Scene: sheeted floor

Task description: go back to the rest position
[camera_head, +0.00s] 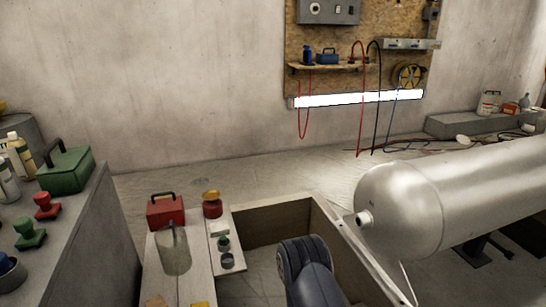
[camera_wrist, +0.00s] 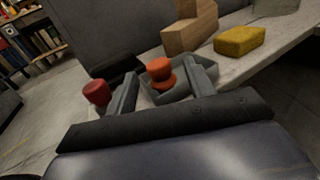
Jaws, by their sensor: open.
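My gripper (camera_wrist: 164,70) shows in the wrist view with its two grey fingers apart. An orange-red knobbed piece (camera_wrist: 161,74) appears between the fingers in the picture, standing in or by a grey tray (camera_wrist: 207,64). I cannot tell how far it is from the fingers; neither finger is seen closed on it. A darker red knobbed piece (camera_wrist: 97,93) shows just left of the left finger. In the head view only a dark link of my arm shows at the bottom centre; the gripper is out of that view.
A wooden block (camera_wrist: 190,32) and a yellow sponge (camera_wrist: 240,41) lie beyond the fingers. In the head view, a red toolbox (camera_head: 165,212) stands on a bench, a large metal tank (camera_head: 455,195) fills the right, and a grey cabinet (camera_head: 85,250) with a green box (camera_head: 66,171) stands left.

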